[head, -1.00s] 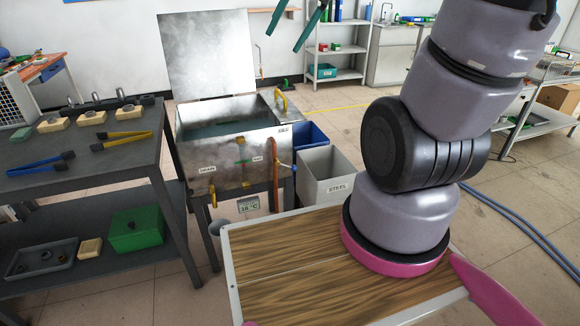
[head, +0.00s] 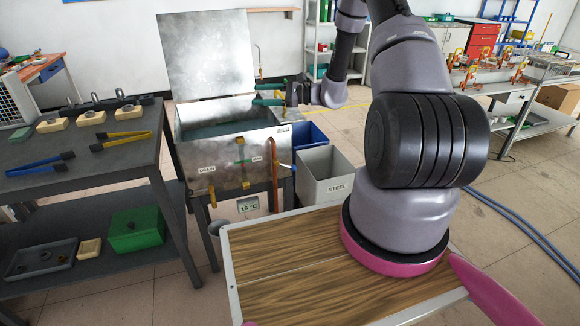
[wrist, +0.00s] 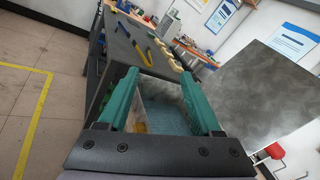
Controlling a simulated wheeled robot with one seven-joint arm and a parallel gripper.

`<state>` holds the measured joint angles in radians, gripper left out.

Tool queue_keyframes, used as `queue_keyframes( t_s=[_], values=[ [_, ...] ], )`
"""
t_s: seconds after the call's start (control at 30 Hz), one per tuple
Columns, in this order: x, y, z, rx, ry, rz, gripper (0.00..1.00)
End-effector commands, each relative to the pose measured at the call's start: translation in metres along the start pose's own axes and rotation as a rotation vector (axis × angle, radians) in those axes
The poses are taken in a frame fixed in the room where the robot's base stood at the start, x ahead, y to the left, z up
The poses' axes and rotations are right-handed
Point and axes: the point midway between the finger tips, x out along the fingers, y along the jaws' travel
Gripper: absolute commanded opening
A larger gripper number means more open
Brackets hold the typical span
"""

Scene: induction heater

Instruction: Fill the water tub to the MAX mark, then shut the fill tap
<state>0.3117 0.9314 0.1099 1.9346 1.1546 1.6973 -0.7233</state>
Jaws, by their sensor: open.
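The metal water tub (head: 222,155) stands left of centre in the head view, its lid (head: 207,55) raised. The water also shows between my fingers in the wrist view (wrist: 170,118). My gripper (head: 264,94) is open, its green fingers pointing left over the tub's right rear rim. The yellow fill tap handle is hidden behind my gripper in the head view. A yellow piece (wrist: 139,117) shows beside the left finger in the wrist view; I cannot tell whether it is the handle.
A dark bench (head: 75,165) with tongs and blocks stands left of the tub. A blue bin (head: 309,134) and a grey bin labelled STEEL (head: 327,175) stand at its right. Open floor lies behind the bins.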

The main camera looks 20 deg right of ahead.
Motion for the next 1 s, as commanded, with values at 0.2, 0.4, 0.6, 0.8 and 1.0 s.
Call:
queue_keyframes(
  t_s=[0.2, 0.4, 0.6, 0.8, 1.0],
  values=[
    [-0.025, 0.011, -0.117, 0.16, 0.003, -0.307, 0.66],
    [-0.064, 0.047, -0.223, 0.277, 0.064, -0.599, 0.66],
    [-0.105, 0.104, -0.305, 0.358, 0.163, -0.843, 0.66],
    [-0.127, 0.14, -0.34, 0.389, 0.227, -0.957, 0.66],
    [-0.122, 0.132, -0.348, 0.389, 0.234, -0.969, 0.66]
  ],
)
